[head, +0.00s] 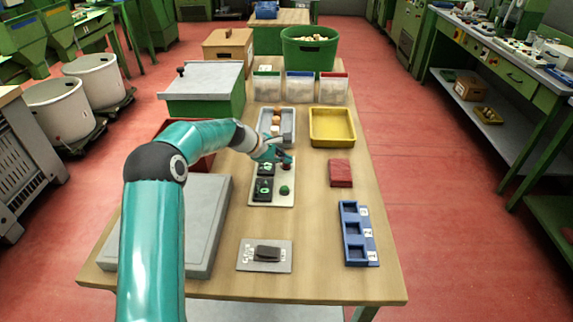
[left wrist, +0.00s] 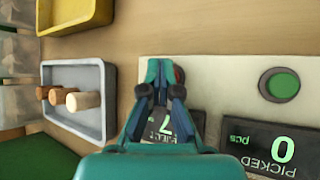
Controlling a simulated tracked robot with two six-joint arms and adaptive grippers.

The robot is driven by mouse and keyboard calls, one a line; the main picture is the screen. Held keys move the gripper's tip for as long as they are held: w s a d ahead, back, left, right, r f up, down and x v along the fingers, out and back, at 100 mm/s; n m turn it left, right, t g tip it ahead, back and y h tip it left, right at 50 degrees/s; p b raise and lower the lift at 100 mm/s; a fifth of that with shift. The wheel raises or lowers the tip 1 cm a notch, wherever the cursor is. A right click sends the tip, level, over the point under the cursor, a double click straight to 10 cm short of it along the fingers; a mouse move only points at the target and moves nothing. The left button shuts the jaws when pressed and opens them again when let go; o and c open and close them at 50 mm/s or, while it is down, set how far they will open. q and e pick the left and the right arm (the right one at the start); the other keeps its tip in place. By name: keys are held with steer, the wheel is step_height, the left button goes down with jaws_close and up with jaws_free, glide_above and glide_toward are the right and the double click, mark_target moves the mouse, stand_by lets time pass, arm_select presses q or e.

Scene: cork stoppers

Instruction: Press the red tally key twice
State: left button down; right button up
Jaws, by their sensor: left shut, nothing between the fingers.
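The pale tally board (head: 285,202) lies on the table, with a green key (head: 285,190) and two dark counters with green digits. The red key (left wrist: 180,76) is mostly hidden behind my left fingers in the left wrist view. My left gripper (head: 287,160) is shut and empty, its fingertips at the red key; I cannot tell whether they touch it. In the left wrist view, the near counter (left wrist: 255,145) reads 0 and is labelled PICKED. The other counter (left wrist: 190,130) shows a 7, partly covered by the gripper. My right gripper is not in view.
Beyond the board are a grey tray (head: 288,138) with corks and a yellow tray (head: 332,142). A red block (head: 341,173) and blue compartment holder (head: 374,248) lie to the right. A grey plate (head: 243,258) with a dark piece is nearer. The right table edge is clear.

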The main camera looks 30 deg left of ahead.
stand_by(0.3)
arm_select(q)
steer(key=shift+r+p, duration=0.85)
step_height(320, 180, up, 5)
steer(key=p, duration=0.4)
stand_by(0.6)
